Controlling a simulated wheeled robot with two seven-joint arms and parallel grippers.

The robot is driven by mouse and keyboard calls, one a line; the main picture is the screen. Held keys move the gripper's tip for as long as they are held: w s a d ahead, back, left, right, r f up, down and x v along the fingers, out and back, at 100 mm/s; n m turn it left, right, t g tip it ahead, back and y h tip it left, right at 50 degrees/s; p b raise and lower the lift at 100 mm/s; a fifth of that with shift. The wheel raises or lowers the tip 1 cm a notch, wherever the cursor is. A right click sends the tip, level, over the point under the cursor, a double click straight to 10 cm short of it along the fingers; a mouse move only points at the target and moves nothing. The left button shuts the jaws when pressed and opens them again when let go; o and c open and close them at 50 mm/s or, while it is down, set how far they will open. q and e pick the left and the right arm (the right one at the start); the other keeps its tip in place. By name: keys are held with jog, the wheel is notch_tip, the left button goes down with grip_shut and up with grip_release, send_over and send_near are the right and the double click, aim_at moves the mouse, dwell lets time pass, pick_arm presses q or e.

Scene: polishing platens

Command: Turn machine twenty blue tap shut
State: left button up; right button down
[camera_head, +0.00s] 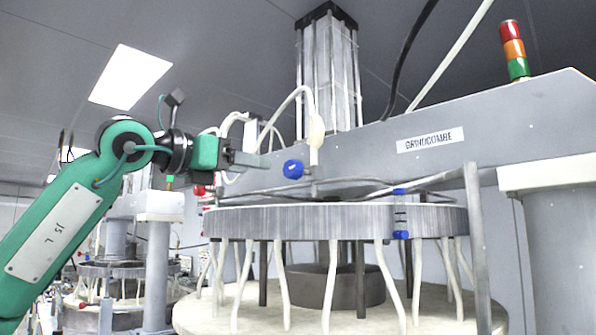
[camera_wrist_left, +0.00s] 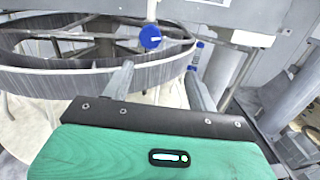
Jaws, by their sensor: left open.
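The blue tap (camera_head: 293,168) is a round blue knob on a pipe above the ring-shaped platen. It also shows in the left wrist view (camera_wrist_left: 150,37), with a white mark running roughly sideways across its face. My left gripper (camera_head: 262,160) is just left of the blue tap in the head view, apart from it. In the left wrist view my left gripper (camera_wrist_left: 159,68) has its two fingers spread with nothing between them, and the tap lies beyond the fingertips. My right gripper is in neither view. Whether this is machine twenty cannot be read.
The ring-shaped platen (camera_head: 335,220) with several hanging pale hoses is below the tap. A blue-ended fitting (camera_head: 400,213) sits on its rim. A grey beam (camera_head: 480,130) labelled GRINDCOMBE runs behind. A red knob (camera_head: 198,190) shows below my left wrist. A signal lamp (camera_head: 514,50) stands at upper right.

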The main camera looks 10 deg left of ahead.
aim_at(289, 168)
pick_arm(q)
jog(key=shift+n+t+y, duration=0.3)
jog(key=shift+y, duration=0.2)
jog(key=p+x, duration=0.2)
jog(key=x, duration=0.1)
jog(key=r+p+x, duration=0.1)
jog(key=p+x, duration=0.1)
jog(key=x, duration=0.2)
jog(key=a+p+x, duration=0.1)
jog(key=p+x, duration=0.1)
jog(key=x, duration=0.2)
jog(key=shift+w+d+r+p, duration=0.15)
jog(key=shift+w+r+p, duration=0.2)
jog(key=shift+w, duration=0.15)
jog(key=shift+w+d+f, duration=0.15)
jog(key=shift+w+d, duration=0.2)
jog(key=shift+w, duration=0.1)
